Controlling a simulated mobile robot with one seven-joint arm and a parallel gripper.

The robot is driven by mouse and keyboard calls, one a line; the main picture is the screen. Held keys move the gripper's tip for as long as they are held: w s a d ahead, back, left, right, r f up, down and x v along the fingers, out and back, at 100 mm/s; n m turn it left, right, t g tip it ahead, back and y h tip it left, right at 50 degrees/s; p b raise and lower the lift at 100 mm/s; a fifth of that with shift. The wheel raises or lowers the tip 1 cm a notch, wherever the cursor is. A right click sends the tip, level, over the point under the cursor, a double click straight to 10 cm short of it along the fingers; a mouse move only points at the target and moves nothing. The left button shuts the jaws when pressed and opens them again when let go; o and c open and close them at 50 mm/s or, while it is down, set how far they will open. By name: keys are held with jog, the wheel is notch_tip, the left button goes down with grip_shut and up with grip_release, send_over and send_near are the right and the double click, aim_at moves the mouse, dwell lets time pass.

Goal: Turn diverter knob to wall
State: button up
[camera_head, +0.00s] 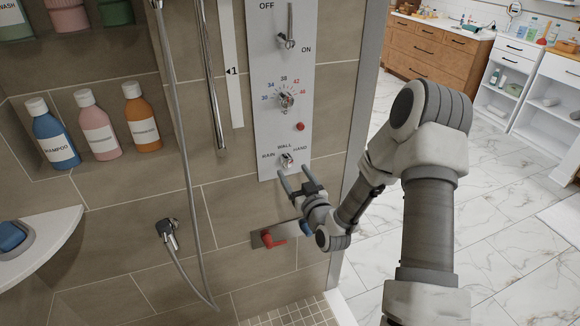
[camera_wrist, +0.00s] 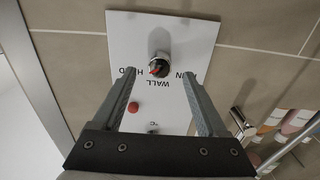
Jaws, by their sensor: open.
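The diverter knob (camera_head: 287,160) is a small metal knob low on the white wall panel (camera_head: 268,135), with RAIN at its left, WALL above and HAND at its right. In the wrist view the panel is upside down, and the knob (camera_wrist: 158,64) has a red mark toward the lower left, on the HAND side; its exact setting is hard to tell. My gripper (camera_head: 293,173) is open and empty just below the knob. In the wrist view its two fingers (camera_wrist: 160,80) point toward the panel on either side of the knob's line. Contact is not visible.
Above the knob are a red button (camera_head: 300,127), a temperature dial (camera_head: 286,101) and an OFF/ON lever (camera_head: 289,40). Below are a red valve handle (camera_head: 273,238) and a hand shower (camera_head: 168,232) on a hose. Bottles (camera_head: 98,125) fill a niche at left.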

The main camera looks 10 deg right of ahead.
aim_at(288, 165)
jog(key=shift+w+a, duration=0.15)
jog(key=shift+w, duration=0.8)
jog(key=shift+w+a, duration=0.15)
jog(key=shift+w, duration=0.75)
jog(key=shift+c, duration=0.3)
grip_shut()
